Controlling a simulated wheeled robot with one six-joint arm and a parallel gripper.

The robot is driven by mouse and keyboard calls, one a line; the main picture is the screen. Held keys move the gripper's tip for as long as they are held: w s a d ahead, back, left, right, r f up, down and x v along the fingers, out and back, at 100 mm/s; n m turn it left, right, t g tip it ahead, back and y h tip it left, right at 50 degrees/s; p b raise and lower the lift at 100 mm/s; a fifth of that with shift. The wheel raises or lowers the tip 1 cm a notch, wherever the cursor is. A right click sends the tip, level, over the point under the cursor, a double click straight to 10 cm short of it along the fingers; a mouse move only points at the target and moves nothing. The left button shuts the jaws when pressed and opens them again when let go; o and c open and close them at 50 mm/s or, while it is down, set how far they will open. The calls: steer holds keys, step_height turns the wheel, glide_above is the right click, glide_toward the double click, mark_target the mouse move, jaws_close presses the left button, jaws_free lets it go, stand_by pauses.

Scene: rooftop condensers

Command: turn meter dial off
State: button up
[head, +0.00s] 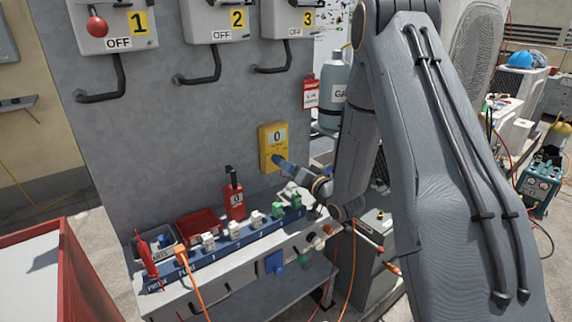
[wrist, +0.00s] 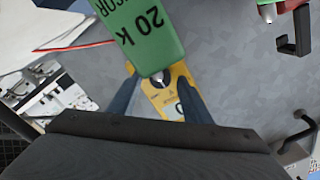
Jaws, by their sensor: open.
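The yellow meter (head: 266,139) is on the grey wall panel, its display reading 0. In the wrist view my gripper (wrist: 157,82) is open, with a finger on each side of the yellow meter (wrist: 168,100). A green block marked 20 K (wrist: 146,35) covers part of the meter there. A small metal piece shows between the fingers; I cannot tell whether it is the dial. Contact is unclear.
A blue rail (head: 215,247) with several white and green blocks runs below the meter. Three OFF switch boxes with grey levers (head: 197,67) are above. A gas cylinder (head: 334,85) stands at the right.

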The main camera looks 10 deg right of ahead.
steer(key=c, duration=1.1)
steer(key=shift+o, duration=0.2)
steer(key=shift+n, duration=0.4)
steer(key=shift+n+b, duration=1.85)
steer(key=shift+n, duration=2.15)
